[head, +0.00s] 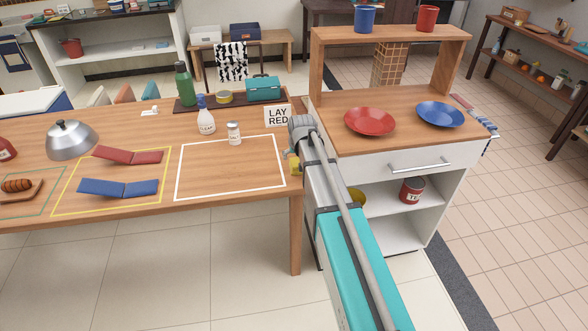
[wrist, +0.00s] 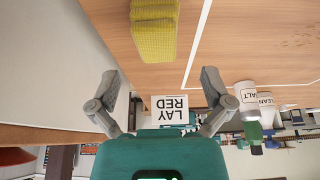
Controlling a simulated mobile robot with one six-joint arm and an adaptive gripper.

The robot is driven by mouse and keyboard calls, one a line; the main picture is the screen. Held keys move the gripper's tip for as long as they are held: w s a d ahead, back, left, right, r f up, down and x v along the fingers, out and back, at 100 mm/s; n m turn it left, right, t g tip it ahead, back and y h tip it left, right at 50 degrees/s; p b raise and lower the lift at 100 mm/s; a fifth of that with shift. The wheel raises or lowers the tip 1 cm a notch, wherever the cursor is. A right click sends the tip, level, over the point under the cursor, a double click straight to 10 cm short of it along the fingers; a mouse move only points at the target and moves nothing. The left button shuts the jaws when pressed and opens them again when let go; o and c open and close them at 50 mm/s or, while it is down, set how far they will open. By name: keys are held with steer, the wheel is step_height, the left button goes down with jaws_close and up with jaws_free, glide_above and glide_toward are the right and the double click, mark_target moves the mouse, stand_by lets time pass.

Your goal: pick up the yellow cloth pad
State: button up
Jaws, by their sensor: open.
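The yellow cloth pad (wrist: 153,30) lies on the wooden table at the top of the wrist view, close to the white outlined area. In the head view a small yellow part of it (head: 295,167) shows beside my gripper (head: 291,152), at the table's right edge; my arm hides the rest. In the wrist view my gripper (wrist: 161,75) is open and empty. Its fingers are spread wide, and the pad is beyond the fingertips, apart from them. I cannot tell the exact height above the table.
A LAY RED sign (head: 278,116), salt shaker (head: 234,134) and white bottle (head: 206,121) stand on the table (head: 240,208). Red and blue folded pieces lie to the left. A cabinet with a red plate (head: 369,121) and blue plate (head: 441,114) stands right. The white outlined area is mostly clear.

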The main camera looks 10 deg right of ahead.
mark_target(296, 162)
stand_by(0.3)
steer(key=shift+d+b+x, duration=0.2)
steer(key=shift+b+x, duration=2.25)
steer(key=shift+x, duration=0.15)
steer(key=c, duration=1)
